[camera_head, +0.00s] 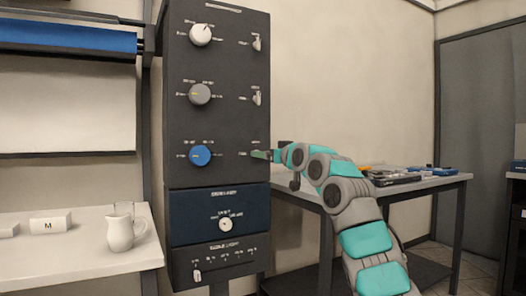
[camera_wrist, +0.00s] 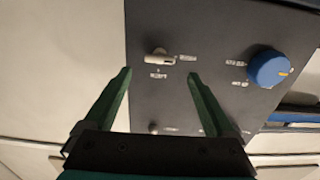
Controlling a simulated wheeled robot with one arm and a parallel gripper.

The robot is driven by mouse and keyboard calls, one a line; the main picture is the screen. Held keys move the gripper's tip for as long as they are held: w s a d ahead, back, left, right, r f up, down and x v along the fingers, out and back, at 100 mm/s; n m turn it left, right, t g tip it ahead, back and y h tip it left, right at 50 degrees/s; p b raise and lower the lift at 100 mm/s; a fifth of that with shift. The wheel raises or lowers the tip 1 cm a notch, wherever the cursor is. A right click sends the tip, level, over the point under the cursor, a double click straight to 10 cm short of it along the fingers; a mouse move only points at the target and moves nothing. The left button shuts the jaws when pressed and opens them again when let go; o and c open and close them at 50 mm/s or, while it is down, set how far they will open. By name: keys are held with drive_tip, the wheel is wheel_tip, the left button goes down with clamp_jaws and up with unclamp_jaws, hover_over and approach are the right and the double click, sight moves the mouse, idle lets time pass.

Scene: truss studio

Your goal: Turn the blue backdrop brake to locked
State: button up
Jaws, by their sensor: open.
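The dark control panel (camera_head: 218,120) stands upright, with the blue knob (camera_head: 200,155) in its third row. The small pale lever to the right of this knob is the blue backdrop brake (camera_wrist: 158,60); in the head view my gripper (camera_head: 260,154) hides it. In the wrist view, which is turned over, the blue knob (camera_wrist: 268,68) is right of the lever. My gripper (camera_wrist: 159,74) is open and empty, its green fingertips on either side of the lever in the picture. I cannot tell whether they touch it. Small labels beside the lever are too blurred to read.
A grey knob (camera_head: 200,94) and its lever (camera_head: 257,97) sit above, with a white knob (camera_head: 200,34) and lever (camera_head: 256,43) higher. A white jug (camera_head: 121,231) stands on the left table. A right table (camera_head: 430,185) holds several small items.

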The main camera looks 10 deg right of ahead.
drive_tip(key=shift+p+x, duration=1.3)
drive_tip(key=shift+x, duration=1.05)
drive_tip(key=shift+c, duration=0.3)
drive_tip(key=c, duration=1.3)
